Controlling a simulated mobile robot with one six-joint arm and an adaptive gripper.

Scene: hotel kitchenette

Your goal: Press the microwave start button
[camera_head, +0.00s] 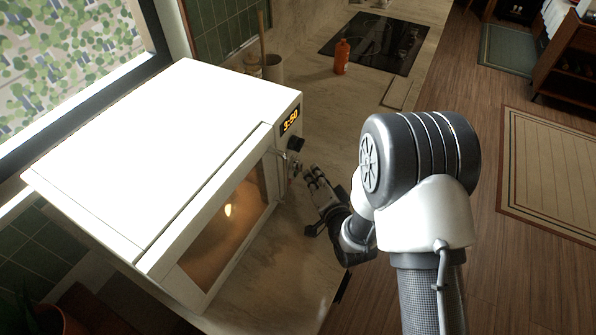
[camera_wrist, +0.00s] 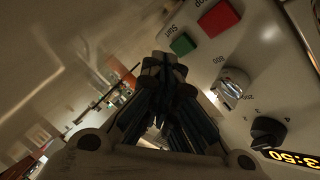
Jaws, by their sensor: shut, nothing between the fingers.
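The white microwave (camera_head: 180,130) stands on the counter, door shut, with a lit window and a display (camera_head: 290,121) reading 3:50. In the wrist view, the green start button (camera_wrist: 182,44) is labelled "Start" and sits beside the red button (camera_wrist: 218,18). My gripper (camera_head: 315,173) is shut and empty in front of the lower control panel. In the wrist view my gripper (camera_wrist: 165,66) has its fingertips just below the green button in the picture. I cannot tell whether they touch the panel. The buttons are not discernible in the head view.
A silver knob (camera_wrist: 231,86) and a black knob (camera_wrist: 267,132) are on the panel near my fingers. The door handle (camera_head: 281,154) is close by. An orange bottle (camera_head: 342,57) stands near the black cooktop (camera_head: 378,42). The counter (camera_head: 335,120) between is mostly clear.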

